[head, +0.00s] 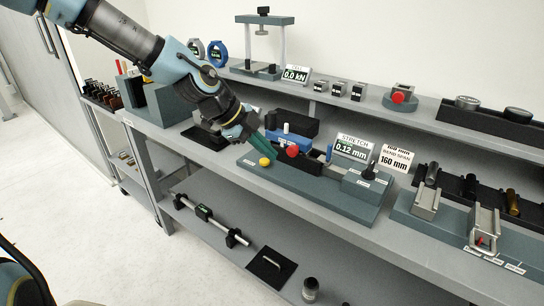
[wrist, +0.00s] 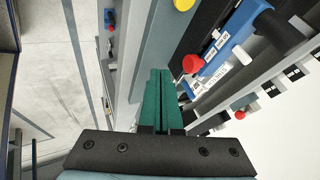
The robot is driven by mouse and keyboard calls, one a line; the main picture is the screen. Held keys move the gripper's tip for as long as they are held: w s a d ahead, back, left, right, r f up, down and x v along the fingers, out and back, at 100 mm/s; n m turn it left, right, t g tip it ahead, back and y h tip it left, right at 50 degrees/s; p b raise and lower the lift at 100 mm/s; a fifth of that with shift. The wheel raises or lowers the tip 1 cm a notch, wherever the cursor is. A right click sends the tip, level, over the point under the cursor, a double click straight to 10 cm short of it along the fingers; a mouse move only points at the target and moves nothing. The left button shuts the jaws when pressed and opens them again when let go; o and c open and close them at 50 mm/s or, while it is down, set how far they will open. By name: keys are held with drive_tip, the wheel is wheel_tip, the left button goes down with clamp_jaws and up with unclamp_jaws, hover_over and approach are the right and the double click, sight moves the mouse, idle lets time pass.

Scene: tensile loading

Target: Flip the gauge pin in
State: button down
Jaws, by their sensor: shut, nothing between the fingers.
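The tensile rig (head: 300,190) is a grey-green base plate on the bench, with a yellow button (head: 265,162), a red knob (head: 292,151) and a dark channel. A small blue upright pin (head: 329,152) stands near the channel's right end. I cannot tell for sure which part is the gauge pin. A blue block (head: 288,141) with a short white peg sits behind the channel; a blue labelled part also shows in the wrist view (wrist: 232,42). My gripper (head: 258,158) has green fingers, shut and empty, left of the red knob. They also show shut in the wrist view (wrist: 160,72).
A stretch display (head: 352,147) reads 0.12 mm behind the rig. A bending fixture (head: 480,235) stands at the right. A load frame (head: 264,45) and dial gauges stand on the raised back shelf. A lower shelf (head: 230,255) holds a bar and a black plate.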

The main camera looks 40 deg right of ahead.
drive_tip(key=v, duration=0.7)
drive_tip(key=shift+a, duration=0.15)
idle(0.4)
drive_tip(key=w+a+f+n+t+y, duration=0.1)
drive_tip(key=w+a+f+n+y, duration=0.2)
drive_tip(key=a+n, duration=0.4)
drive_tip(key=w+a+f+n+t+y, duration=0.1)
drive_tip(key=w+a+f+n, duration=0.3)
drive_tip(key=a, duration=0.5)
drive_tip(key=a+r+n+t+y, duration=0.2)
drive_tip(key=a+r+n, duration=0.1)
drive_tip(key=a+n, duration=1.6)
drive_tip(key=a, duration=0.3)
drive_tip(key=shift+s+a+y, duration=0.25)
drive_tip(key=shift+a+y, duration=0.05)
drive_tip(key=shift+a, duration=0.1)
drive_tip(key=shift+d, duration=0.1)
